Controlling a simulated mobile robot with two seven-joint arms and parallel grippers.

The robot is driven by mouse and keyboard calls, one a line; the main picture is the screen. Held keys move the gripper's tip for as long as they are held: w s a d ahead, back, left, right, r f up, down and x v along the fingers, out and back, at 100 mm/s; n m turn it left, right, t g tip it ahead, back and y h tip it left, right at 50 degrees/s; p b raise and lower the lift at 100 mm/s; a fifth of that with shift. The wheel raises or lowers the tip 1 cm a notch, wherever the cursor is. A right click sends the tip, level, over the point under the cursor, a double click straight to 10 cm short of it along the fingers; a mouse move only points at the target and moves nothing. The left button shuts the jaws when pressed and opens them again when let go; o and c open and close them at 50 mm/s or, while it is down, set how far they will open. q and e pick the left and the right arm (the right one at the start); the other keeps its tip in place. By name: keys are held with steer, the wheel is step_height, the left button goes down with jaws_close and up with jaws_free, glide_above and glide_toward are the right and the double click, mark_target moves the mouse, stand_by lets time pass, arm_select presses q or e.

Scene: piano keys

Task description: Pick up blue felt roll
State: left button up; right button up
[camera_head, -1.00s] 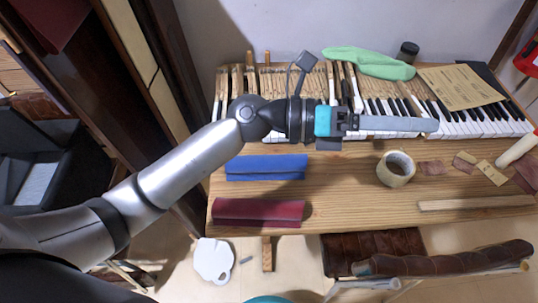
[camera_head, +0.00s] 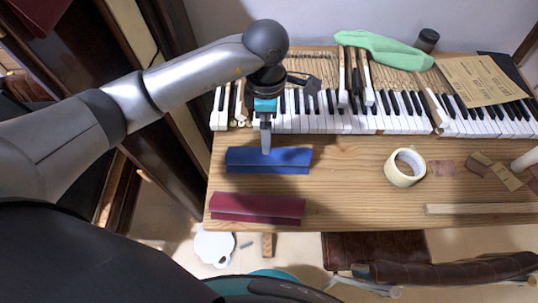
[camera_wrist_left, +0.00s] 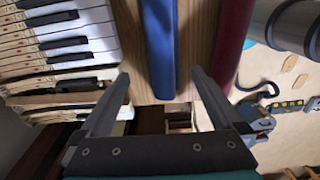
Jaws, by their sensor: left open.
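The blue felt roll (camera_head: 290,160) lies lengthwise on the wooden bench in front of the piano keys. My left gripper (camera_head: 266,151) points down just over the roll's middle. In the left wrist view the gripper (camera_wrist_left: 161,75) is open, with one finger on each side of the line of the blue roll (camera_wrist_left: 161,45). The roll's end shows between the fingertips, and the fingers do not appear to be closed on it. My right gripper is not in view.
A dark red felt roll (camera_head: 257,208) lies parallel, nearer the front edge. Piano keys (camera_head: 310,122) run behind the blue roll. A tape roll (camera_head: 405,167) and a wooden strip (camera_head: 480,209) lie to the right, with bare bench (camera_head: 345,180) between.

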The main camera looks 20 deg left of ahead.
mark_target(269, 158)
arm_select(q)
step_height(269, 158, down, 11)
steer(key=shift+s+d+f+b, duration=0.1)
steer(key=shift+d+f+b, duration=0.05)
steer(key=shift+b, duration=0.5)
steer(key=c, duration=1.5)
